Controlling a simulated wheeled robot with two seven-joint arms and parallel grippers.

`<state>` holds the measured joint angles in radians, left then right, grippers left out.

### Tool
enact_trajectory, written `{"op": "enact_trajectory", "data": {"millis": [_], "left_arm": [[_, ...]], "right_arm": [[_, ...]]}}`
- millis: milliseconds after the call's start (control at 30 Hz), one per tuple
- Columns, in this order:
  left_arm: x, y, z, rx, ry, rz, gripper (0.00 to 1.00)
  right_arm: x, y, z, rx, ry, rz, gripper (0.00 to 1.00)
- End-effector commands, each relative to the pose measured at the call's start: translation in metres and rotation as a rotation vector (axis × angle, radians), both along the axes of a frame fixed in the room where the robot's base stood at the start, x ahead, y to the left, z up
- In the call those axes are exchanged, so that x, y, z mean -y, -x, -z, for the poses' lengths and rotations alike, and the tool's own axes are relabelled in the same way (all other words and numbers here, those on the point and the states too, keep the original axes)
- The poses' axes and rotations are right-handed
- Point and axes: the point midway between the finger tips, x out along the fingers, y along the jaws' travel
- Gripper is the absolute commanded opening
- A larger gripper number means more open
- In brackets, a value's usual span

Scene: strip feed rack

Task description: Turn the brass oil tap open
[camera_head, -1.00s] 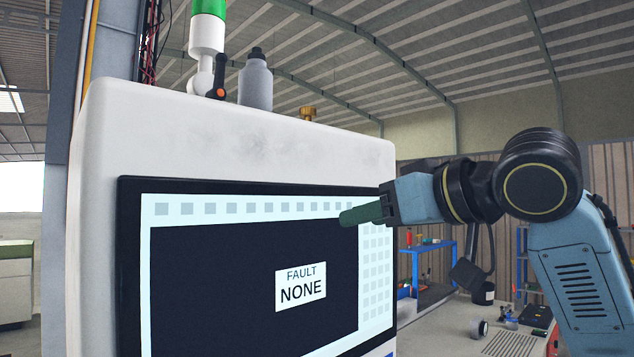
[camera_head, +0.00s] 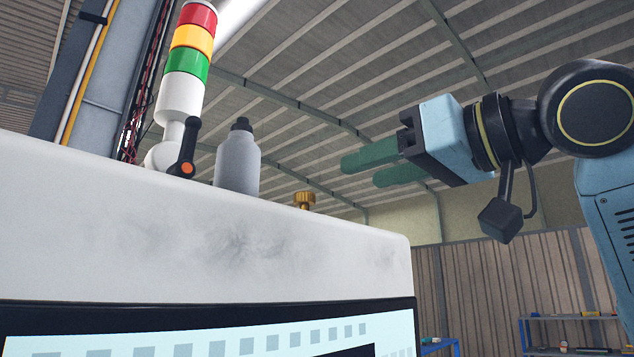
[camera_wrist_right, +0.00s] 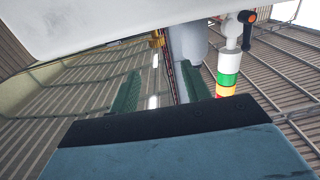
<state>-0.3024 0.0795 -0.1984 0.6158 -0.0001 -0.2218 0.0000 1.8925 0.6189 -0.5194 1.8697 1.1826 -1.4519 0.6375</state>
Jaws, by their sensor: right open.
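The brass oil tap (camera_head: 304,200) is a small knob on top of the white machine cabinet, near its right end. It is partly hidden behind the cabinet's top edge. In the right wrist view the brass tap (camera_wrist_right: 157,39) shows small at the cabinet's edge, beyond the fingers. My right gripper (camera_head: 362,170) has green fingers that point left. It is open and empty, above and to the right of the tap, and apart from it. Its two fingers also show spread in the right wrist view (camera_wrist_right: 163,82). My left gripper is not in view.
A grey bottle (camera_head: 237,162) stands left of the tap. Further left are a black lever with an orange hub (camera_head: 185,150) and a red, yellow and green signal tower (camera_head: 190,60). The white cabinet (camera_head: 200,225) carries a screen below. Air around the gripper looks clear.

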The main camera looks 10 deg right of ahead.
Motion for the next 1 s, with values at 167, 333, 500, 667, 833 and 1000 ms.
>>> {"op": "enact_trajectory", "data": {"millis": [167,333,500,667,833,1000], "left_arm": [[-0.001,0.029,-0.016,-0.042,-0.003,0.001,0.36],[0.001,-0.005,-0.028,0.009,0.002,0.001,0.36],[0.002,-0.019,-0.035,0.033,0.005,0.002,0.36],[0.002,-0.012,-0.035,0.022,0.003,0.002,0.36],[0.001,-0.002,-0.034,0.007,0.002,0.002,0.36],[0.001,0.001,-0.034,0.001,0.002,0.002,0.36]], "right_arm": [[-0.023,-0.035,-0.002,-0.007,0.002,-0.002,0.47],[-0.040,-0.060,-0.002,-0.004,0.003,-0.001,0.47],[-0.049,-0.075,-0.001,-0.003,0.001,0.000,0.47],[-0.053,-0.080,0.000,-0.002,0.001,0.000,0.47],[-0.053,-0.080,0.000,-0.002,0.001,0.000,0.47],[-0.053,-0.080,0.000,-0.002,0.001,0.000,0.32]]}}
